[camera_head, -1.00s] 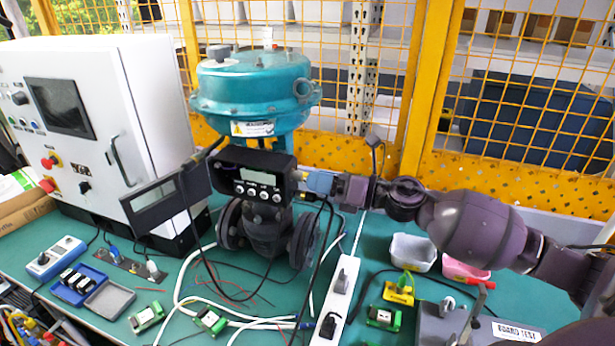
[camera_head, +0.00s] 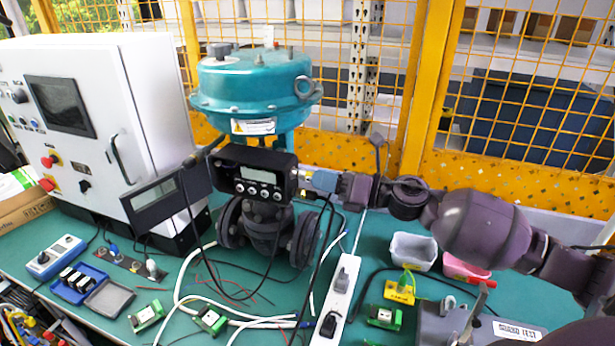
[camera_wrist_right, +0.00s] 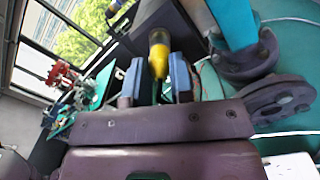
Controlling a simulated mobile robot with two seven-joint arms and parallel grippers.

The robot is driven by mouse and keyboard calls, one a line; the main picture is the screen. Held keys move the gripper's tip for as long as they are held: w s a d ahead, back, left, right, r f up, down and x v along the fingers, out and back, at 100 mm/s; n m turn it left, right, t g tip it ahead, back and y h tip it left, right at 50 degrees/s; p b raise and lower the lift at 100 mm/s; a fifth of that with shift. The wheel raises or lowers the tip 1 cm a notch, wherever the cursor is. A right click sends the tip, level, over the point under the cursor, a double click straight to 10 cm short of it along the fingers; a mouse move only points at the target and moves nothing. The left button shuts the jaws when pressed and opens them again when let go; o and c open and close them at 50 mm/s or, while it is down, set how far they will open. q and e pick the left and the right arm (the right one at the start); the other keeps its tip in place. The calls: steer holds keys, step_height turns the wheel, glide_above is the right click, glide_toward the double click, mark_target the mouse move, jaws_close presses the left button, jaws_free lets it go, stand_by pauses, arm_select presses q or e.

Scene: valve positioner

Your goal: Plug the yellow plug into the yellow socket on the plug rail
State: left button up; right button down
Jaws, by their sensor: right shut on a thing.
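The yellow plug (camera_wrist_right: 158,52) is between the two blue fingertips of my right gripper (camera_wrist_right: 155,80) in the right wrist view. That gripper is shut on it. In the head view my right gripper (camera_head: 320,181) is just right of the positioner's display unit (camera_head: 256,179); the plug is not clear there. I cannot tell whether it touches the unit. A dark rail (camera_head: 130,265) with a blue and a white plug standing in it lies flat on the table at left, far from the gripper; I cannot make out a yellow socket. My left gripper is not in view.
The teal valve (camera_head: 255,95) with its flanges stands mid-table beside the gripper. A white control cabinet (camera_head: 165,110) is at left. Loose cables, a white power strip (camera_head: 340,295), green terminal blocks and a grey bin (camera_head: 412,252) lie on the table. Yellow mesh fencing stands behind.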

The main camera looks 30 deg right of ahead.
steer(key=shift+s+d, duration=0.3)
steer(key=shift+s, duration=0.05)
steer(key=shift+s, duration=0.1)
steer(key=shift+s+d+b, duration=0.35)
steer(key=shift+s+d, duration=0.45)
steer(key=shift+s, duration=0.1)
steer(key=shift+s+d+b, duration=0.45)
steer(key=shift+s, duration=0.05)
steer(key=shift+s, duration=0.1)
